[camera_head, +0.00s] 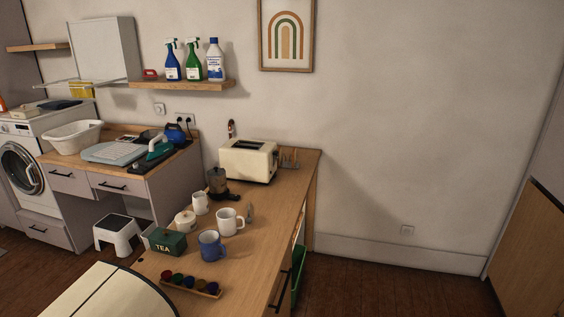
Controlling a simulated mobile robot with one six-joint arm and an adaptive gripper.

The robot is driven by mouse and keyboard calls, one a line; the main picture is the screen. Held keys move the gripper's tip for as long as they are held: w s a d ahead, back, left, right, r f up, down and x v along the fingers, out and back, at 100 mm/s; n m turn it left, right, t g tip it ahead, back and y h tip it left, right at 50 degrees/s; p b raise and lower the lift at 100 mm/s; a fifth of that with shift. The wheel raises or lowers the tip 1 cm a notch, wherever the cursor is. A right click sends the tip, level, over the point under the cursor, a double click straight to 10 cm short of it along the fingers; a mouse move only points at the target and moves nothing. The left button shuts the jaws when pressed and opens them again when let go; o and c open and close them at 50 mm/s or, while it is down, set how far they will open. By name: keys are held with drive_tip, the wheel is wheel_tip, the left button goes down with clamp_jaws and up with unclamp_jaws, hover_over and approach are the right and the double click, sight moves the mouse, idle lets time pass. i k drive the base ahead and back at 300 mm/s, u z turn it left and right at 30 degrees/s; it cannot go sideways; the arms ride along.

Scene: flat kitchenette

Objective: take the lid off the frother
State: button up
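The likely frother (217,184) is a small dark grey-brown jug standing upright on the wooden counter, in front of the toaster. Its top, which looks like a lid (216,171), appears in place, but it is too small to tell in detail. A black base or cord (231,197) lies at its foot. My gripper is not in this view.
A cream toaster (248,161) stands behind it. A white jug (200,203), lidded white pot (186,221), white mug (229,222), blue mug (211,246), green tea box (166,241) and capsule rack (190,285) stand nearer. The counter's right side is mostly clear.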

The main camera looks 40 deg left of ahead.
sight(216, 172)
drive_tip(key=u, duration=0.25)
drive_tip(key=i, duration=1.65)
drive_tip(key=u, duration=0.7)
drive_tip(key=i, duration=0.6)
drive_tip(key=u, duration=0.85)
drive_tip(key=i, duration=0.45)
drive_tip(key=u, duration=0.7)
drive_tip(key=i, duration=0.65)
drive_tip(key=u, duration=0.35)
